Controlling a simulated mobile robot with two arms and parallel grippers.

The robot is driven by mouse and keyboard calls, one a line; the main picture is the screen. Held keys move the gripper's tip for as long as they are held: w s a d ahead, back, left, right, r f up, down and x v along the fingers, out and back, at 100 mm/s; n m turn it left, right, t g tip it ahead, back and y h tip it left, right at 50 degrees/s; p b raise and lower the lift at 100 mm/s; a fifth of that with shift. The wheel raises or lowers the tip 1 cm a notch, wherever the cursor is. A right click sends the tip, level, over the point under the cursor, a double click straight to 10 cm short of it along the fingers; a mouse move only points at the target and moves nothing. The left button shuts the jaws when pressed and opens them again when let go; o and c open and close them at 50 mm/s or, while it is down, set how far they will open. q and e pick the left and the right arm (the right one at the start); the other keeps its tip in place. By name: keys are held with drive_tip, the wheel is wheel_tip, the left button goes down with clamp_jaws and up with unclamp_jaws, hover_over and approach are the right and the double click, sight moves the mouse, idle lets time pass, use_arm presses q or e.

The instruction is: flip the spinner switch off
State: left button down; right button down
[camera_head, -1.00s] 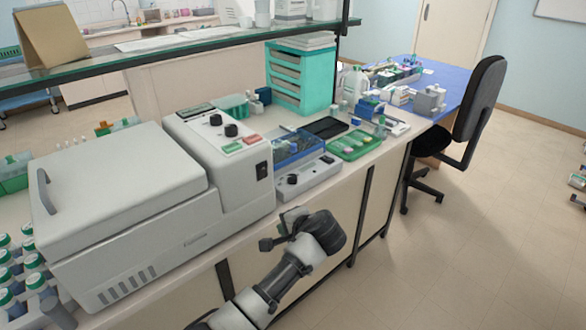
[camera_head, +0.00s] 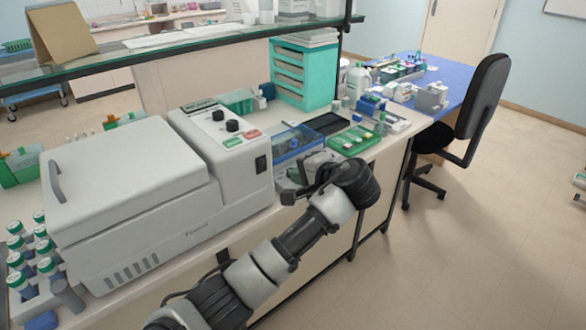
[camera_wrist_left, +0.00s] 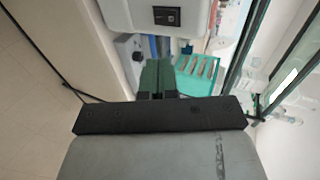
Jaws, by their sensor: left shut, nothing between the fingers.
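The spinner (camera_head: 125,185) is the large grey-white machine with a closed lid and a control panel with two black knobs. Its black rocker switch (camera_head: 261,163) is on the right end face; it also shows at the top of the left wrist view (camera_wrist_left: 167,16). I cannot tell its rocker position. My left gripper's dark green fingers (camera_wrist_left: 158,68) are shut and empty in the left wrist view, apart from the switch. In the head view my left wrist is to the right of the switch, over the bench's front edge, and mostly hides the fingertips. My right gripper is not in view.
A small device with a knob (camera_wrist_left: 137,56) and a blue tray (camera_head: 298,140) stand right of the spinner, partly behind my arm. A green slide tray (camera_head: 354,141) lies farther right. Capped bottles (camera_head: 48,267) stand left. A glass shelf (camera_head: 180,52) runs above.

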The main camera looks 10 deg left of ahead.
sight(263, 160)
use_arm(q)
drive_tip(key=p+x, duration=0.1)
drive_tip(key=x, duration=0.2)
drive_tip(key=r+p+x, duration=0.1)
drive_tip(key=x, duration=0.3)
drive_tip(key=p+x, duration=0.1)
drive_tip(key=x, duration=0.2)
drive_tip(key=shift+w+a+r, duration=0.25)
drive_tip(key=shift+w+a, duration=0.1)
drive_tip(key=shift+a, duration=0.25)
drive_tip(key=shift+w+a, duration=0.3)
drive_tip(key=shift+w+a+r+p, duration=0.1)
drive_tip(key=shift+r+p, duration=0.05)
drive_tip(key=shift+p, duration=0.2)
drive_tip(key=shift+a, duration=0.15)
